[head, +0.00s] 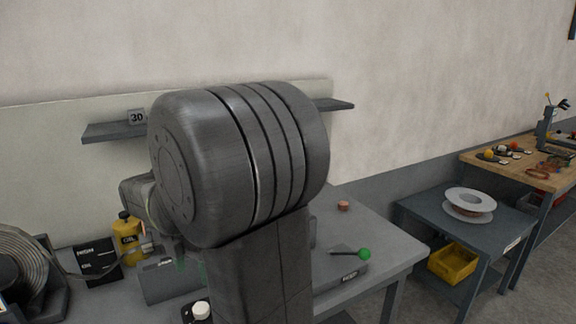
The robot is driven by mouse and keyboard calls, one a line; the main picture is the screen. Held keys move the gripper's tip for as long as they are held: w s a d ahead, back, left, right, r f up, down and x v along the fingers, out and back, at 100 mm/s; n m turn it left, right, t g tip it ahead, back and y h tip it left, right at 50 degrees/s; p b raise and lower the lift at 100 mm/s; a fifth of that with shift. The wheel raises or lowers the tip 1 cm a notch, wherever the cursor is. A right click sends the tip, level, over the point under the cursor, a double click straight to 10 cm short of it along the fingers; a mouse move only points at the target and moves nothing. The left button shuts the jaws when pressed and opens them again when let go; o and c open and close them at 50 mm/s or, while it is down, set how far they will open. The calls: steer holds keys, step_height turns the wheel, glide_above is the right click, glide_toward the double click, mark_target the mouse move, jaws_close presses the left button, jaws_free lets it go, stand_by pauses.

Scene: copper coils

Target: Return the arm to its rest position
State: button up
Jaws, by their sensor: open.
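My own arm fills the middle of the head view. A large dark grey ribbed joint (235,160) and the upright link (258,270) below it stand close to the camera. Part of a further arm link (140,195) shows at the joint's left side. I cannot make out my gripper's fingers; the joint and link cover much of the area behind them. The arm hides the middle of the grey workbench (395,250).
On the bench are a wire coil (15,265), a black box (97,262), a yellow bottle (127,240), a small copper piece (343,205) and a green-knobbed lever (364,254). A shelf (105,132) is behind. Right, a side table holds a white spool (468,204); a yellow bin (453,262) sits below.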

step_height(320, 180, down, 12)
steer(key=shift+r, duration=0.1)
steer(key=shift+r, duration=0.1)
stand_by(0.4)
